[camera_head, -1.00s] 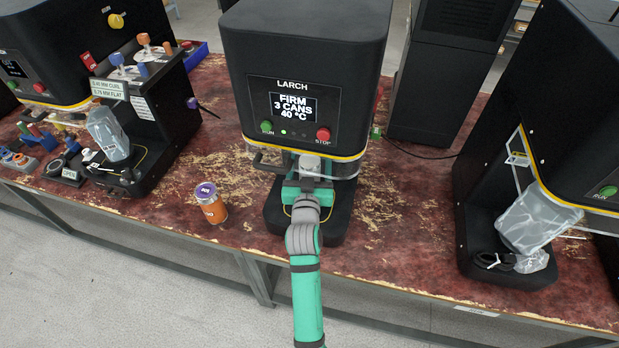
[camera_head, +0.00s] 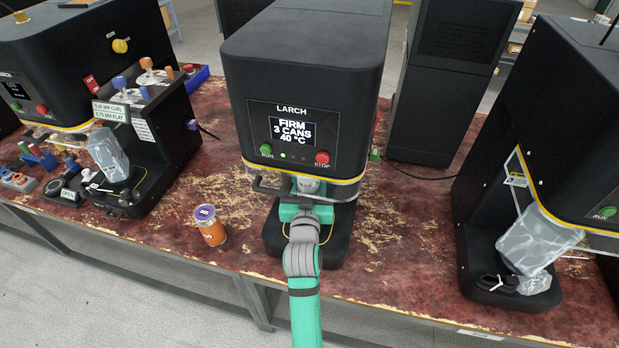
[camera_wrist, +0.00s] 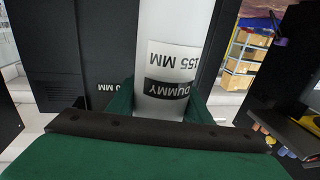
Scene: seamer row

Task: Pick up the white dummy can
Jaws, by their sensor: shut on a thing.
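The white dummy can (camera_wrist: 170,45) fills the middle of the wrist view. Its labels read "155 MM" and "DUMMY" and appear upside down there. My gripper (camera_wrist: 165,110) is shut on it, with a green finger on each side. In the head view my gripper (camera_head: 306,212) is at the front of the black LARCH machine (camera_head: 300,100), under its head and above its base. Only a small pale part of the can (camera_head: 308,186) shows there; the rest is hidden by my gripper and the machine.
An orange can with a purple lid (camera_head: 211,226) stands on the worn red bench (camera_head: 395,225), left of the machine's base. Other black machines stand left and right, with plastic-wrapped parts (camera_head: 535,240) (camera_head: 108,153). Bare bench lies on both sides of the LARCH base.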

